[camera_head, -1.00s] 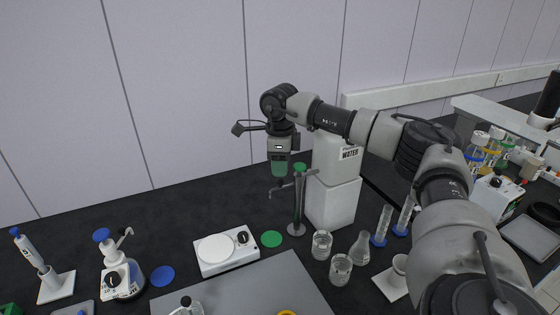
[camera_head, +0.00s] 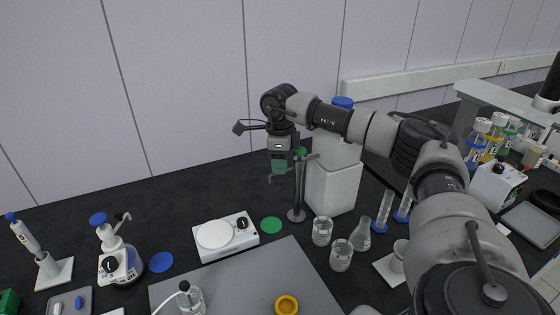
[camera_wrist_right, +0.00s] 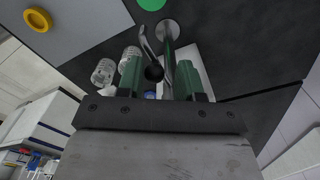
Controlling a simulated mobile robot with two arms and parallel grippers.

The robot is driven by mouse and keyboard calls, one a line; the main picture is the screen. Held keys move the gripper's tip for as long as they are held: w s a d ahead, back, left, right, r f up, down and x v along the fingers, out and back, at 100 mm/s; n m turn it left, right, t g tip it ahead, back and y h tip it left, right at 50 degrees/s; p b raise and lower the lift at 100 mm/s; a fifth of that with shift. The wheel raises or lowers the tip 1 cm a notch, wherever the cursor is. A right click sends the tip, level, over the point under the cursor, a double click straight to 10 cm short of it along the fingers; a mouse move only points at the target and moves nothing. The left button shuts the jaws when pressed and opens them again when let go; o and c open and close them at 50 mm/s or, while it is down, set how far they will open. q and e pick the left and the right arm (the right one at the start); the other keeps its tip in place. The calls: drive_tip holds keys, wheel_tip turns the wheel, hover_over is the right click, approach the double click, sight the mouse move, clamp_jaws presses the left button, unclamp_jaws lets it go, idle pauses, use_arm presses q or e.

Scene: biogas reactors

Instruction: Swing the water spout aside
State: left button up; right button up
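The water spout is a thin metal arm (camera_head: 309,158) on an upright metal post (camera_head: 298,190) with a round base, in front of the white water container (camera_head: 333,187). In the right wrist view, a curved silver pipe (camera_wrist_right: 147,42) and a black ball knob (camera_wrist_right: 153,73) show beside the post (camera_wrist_right: 168,40). My right gripper (camera_head: 279,168) is at the upper post, just left of it. In the wrist view its green fingers (camera_wrist_right: 159,78) are apart, with the knob in the gap; contact cannot be told. My left gripper is out of view.
Beakers (camera_head: 322,231) and a flask (camera_head: 360,235) stand right of the post. A white hotplate (camera_head: 225,237) and green disc (camera_head: 271,224) lie to the left. A yellow ring (camera_head: 286,305) rests on the grey mat (camera_head: 250,287). The black bench behind the hotplate is clear.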

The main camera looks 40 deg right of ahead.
drive_tip(key=shift+w+d, duration=0.25)
drive_tip(key=shift+w, duration=0.25)
drive_tip(key=shift+w+d, duration=0.25)
drive_tip(key=shift+w, duration=0.2)
drive_tip(key=shift+w+d+p, duration=0.4)
drive_tip(key=shift+w+d, duration=0.3)
drive_tip(key=shift+d, duration=0.1)
drive_tip(key=shift+w+d, duration=0.25)
drive_tip(key=shift+d, duration=0.3)
drive_tip(key=shift+p, duration=0.4)
drive_tip(key=shift+s+a, duration=0.2)
